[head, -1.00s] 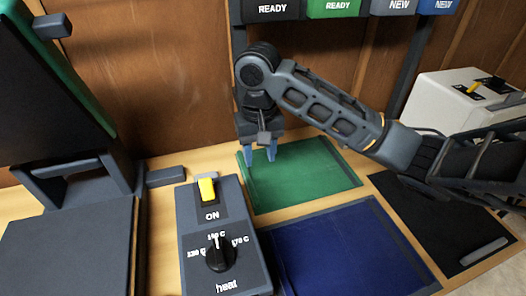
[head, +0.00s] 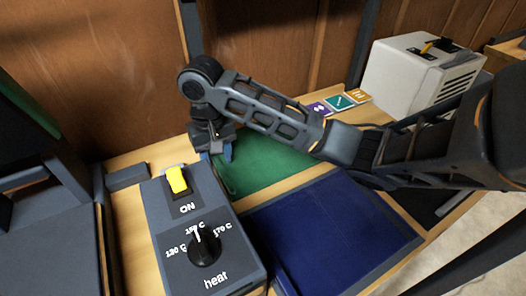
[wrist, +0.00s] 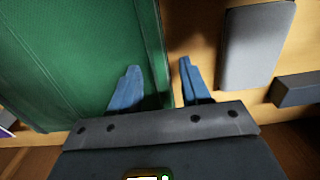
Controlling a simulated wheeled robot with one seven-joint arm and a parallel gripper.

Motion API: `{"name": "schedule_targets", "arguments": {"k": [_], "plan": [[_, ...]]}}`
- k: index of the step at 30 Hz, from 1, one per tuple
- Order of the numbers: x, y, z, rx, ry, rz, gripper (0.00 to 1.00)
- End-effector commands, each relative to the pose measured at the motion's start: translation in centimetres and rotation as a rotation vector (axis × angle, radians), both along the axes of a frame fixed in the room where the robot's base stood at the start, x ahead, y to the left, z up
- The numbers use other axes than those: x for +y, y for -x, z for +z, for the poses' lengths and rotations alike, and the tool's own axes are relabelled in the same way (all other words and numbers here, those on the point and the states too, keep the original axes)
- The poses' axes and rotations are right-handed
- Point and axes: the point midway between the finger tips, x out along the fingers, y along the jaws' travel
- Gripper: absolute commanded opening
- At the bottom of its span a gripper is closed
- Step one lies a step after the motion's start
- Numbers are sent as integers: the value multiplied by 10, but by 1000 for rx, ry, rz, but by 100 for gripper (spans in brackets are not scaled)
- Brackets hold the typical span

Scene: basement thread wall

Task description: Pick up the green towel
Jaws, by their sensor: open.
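The green towel (head: 268,162) lies flat on the wooden table beyond the blue cloth, partly hidden behind my arm. It also fills the left of the wrist view (wrist: 70,60), with its edge running between my fingers. My gripper (head: 221,154) points down at the towel's left edge, open and empty. In the wrist view my gripper (wrist: 159,75) has its left finger over the towel and its right finger over the bare wood beside it. I cannot tell whether the fingertips touch the table.
A control box (head: 207,240) with a yellow switch and a black heat knob stands just left of the cloths. A dark blue cloth (head: 330,235) lies in front of the green one. A white machine (head: 415,75) stands at the back right. A wooden wall is behind.

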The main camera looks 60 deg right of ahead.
Motion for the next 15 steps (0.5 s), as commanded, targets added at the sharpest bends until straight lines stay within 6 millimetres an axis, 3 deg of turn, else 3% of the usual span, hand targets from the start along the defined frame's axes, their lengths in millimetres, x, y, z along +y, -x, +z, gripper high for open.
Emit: {"name": "schedule_targets", "arguments": {"k": [5,15], "plan": [[0,0,0,0,0,0,46],[0,0,1,0,0,1,13]]}}
